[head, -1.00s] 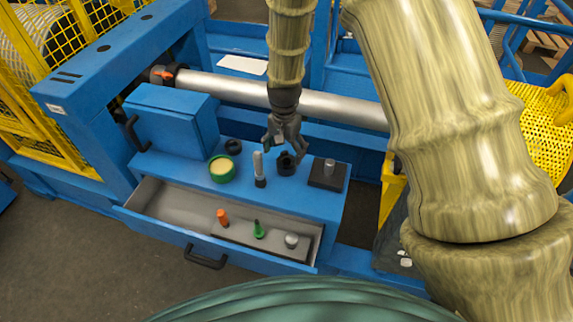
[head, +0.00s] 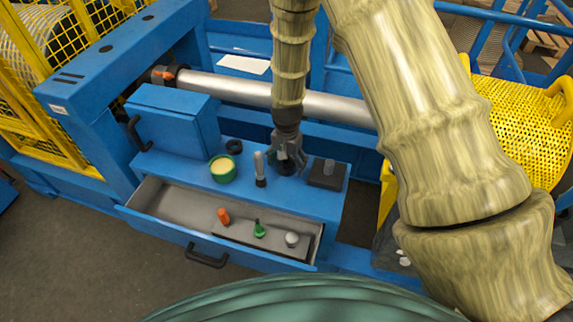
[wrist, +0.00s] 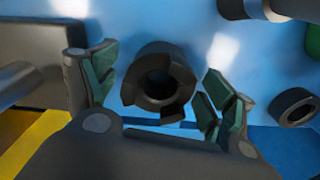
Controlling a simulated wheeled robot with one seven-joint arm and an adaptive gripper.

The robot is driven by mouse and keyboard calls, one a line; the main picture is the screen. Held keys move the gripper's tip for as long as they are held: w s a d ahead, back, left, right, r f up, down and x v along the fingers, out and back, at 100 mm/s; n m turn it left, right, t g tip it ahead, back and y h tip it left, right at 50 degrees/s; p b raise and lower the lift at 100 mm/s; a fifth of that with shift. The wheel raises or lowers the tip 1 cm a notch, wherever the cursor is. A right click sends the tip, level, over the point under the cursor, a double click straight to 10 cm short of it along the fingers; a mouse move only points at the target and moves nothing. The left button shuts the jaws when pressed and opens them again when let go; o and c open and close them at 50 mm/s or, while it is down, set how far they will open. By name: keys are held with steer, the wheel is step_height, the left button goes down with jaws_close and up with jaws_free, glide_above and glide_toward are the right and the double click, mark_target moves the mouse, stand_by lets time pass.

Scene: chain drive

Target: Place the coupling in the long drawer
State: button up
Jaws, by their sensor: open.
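The coupling looks to be the dark ring-like part with jaw teeth (wrist: 160,83) standing on the blue bench top. In the head view the coupling (head: 286,169) is mostly hidden by my gripper. My gripper (head: 288,160) is lowered over it. In the wrist view my gripper (wrist: 160,95) is open, with one green-padded finger on each side of the coupling and gaps between. The long drawer (head: 165,203) is pulled open below the bench top. It holds an orange piece (head: 223,216), a green bottle-like piece (head: 259,229) and a pale round knob (head: 292,240) on a grey strip.
On the bench top stand a green tub (head: 222,168), a black ring (head: 234,146), a silver-topped upright part (head: 260,168) and a dark block with a peg (head: 328,173). A blue cabinet (head: 172,120) stands at left. The drawer's left part is bare.

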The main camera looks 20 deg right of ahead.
steer(key=c, duration=1.6)
jaws_close()
steer(key=shift+r, duration=0.2)
